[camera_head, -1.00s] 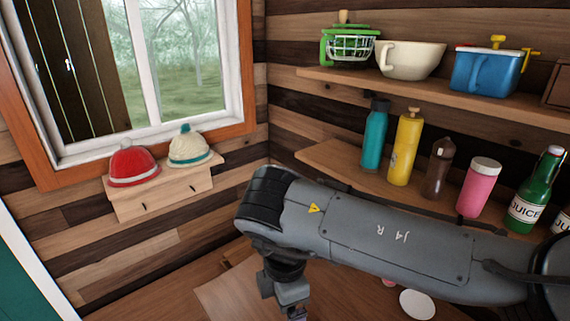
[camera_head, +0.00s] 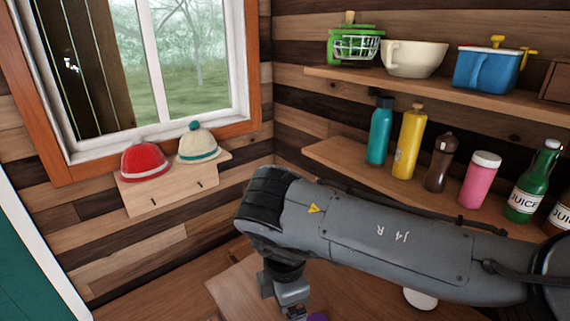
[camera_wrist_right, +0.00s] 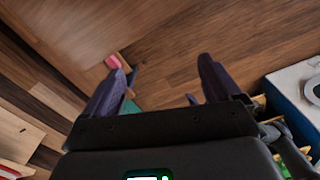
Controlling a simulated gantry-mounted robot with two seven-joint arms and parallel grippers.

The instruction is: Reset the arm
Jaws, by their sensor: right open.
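My right arm crosses the lower part of the head view, its forearm stretching in from the right edge. Its wrist points down, and the gripper is mostly cut off by the bottom edge, with a bit of purple finger showing. In the right wrist view my right gripper (camera_wrist_right: 163,72) has its two dark purple fingers spread apart. Nothing is between them but wooden surface seen beyond. My left gripper is in neither view.
A shelf (camera_head: 320,150) behind my forearm holds a teal bottle (camera_head: 379,132), a yellow bottle (camera_head: 408,145) and several others. An upper shelf carries a cream bowl (camera_head: 412,60) and a blue box (camera_head: 486,71). Red (camera_head: 145,160) and cream (camera_head: 198,145) hats sit by the window.

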